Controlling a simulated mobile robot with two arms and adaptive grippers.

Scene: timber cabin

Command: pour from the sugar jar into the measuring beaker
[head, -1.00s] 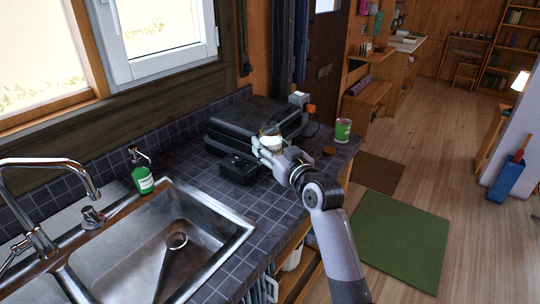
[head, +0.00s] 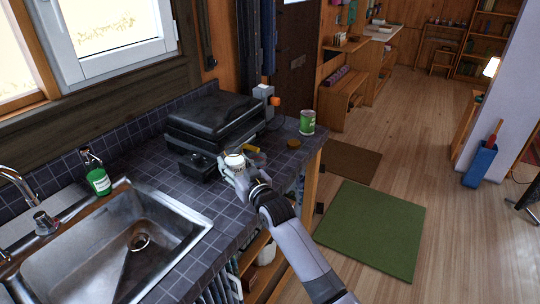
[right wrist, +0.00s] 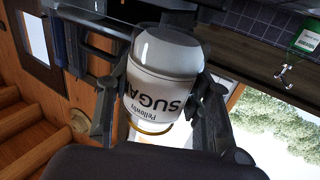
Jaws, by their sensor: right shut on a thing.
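I cannot make out the measuring beaker in either view. A small yellow object (head: 251,149) shows just behind the gripper. My left gripper is not in view.
A black case (head: 215,122) and a small dark box (head: 198,166) stand behind and left of the jar. A green can (head: 307,122) and a round brown disc (head: 293,142) are to the right. The sink (head: 130,245) lies front left, with a green soap bottle (head: 97,177).

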